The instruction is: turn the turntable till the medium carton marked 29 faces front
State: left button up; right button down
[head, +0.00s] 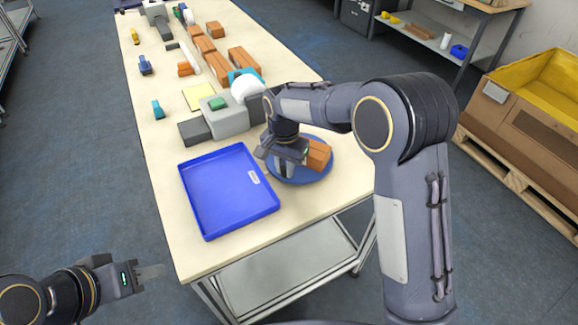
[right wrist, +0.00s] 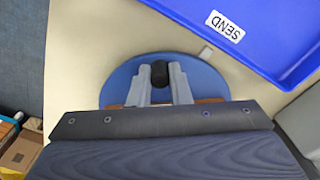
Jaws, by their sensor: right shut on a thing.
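The round blue turntable (head: 325,173) stands on the table's right side; its disc also shows in the right wrist view (right wrist: 210,80). A brown carton (head: 319,153) sits on it, partly behind my right gripper; no number is readable. In the right wrist view, brown edges (right wrist: 209,101) show beside the fingers, mostly hidden by the gripper. My right gripper (head: 284,169) is low over the disc, its fingers shut on a black knob (right wrist: 159,74) on the turntable. My left gripper (head: 150,272) is off the table at lower left, empty; its finger gap cannot be made out.
A blue tray (head: 212,225), labelled SEND in the right wrist view (right wrist: 285,60), lies left of the turntable. A grey block with a green top (head: 218,104) and a white round item (head: 246,90) stand behind. Several brown cartons (head: 218,66) line the back.

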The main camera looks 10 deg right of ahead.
aim_at(273, 165)
jog(key=shift+w+a+r+m+p, duration=0.1)
jog(key=shift+w+a+m+p, duration=0.65)
jog(key=shift+m, duration=0.95)
jog(key=shift+w+a+m+p, duration=0.2)
jog(key=shift+w+a+m, duration=0.1)
jog(key=shift+w+m, duration=0.35)
jog(key=shift+w+a+m+p, duration=0.15)
jog(key=shift+w+a+m, duration=0.25)
jog(key=shift+m, duration=0.35)
jog(key=shift+w, duration=0.15)
jog(key=c, duration=1.3)
grip_release()
jog(key=shift+c, duration=0.2)
notch_tip(273, 165, up, 8)
jog(key=shift+b, duration=0.35)
jog(key=shift+d, duration=0.1)
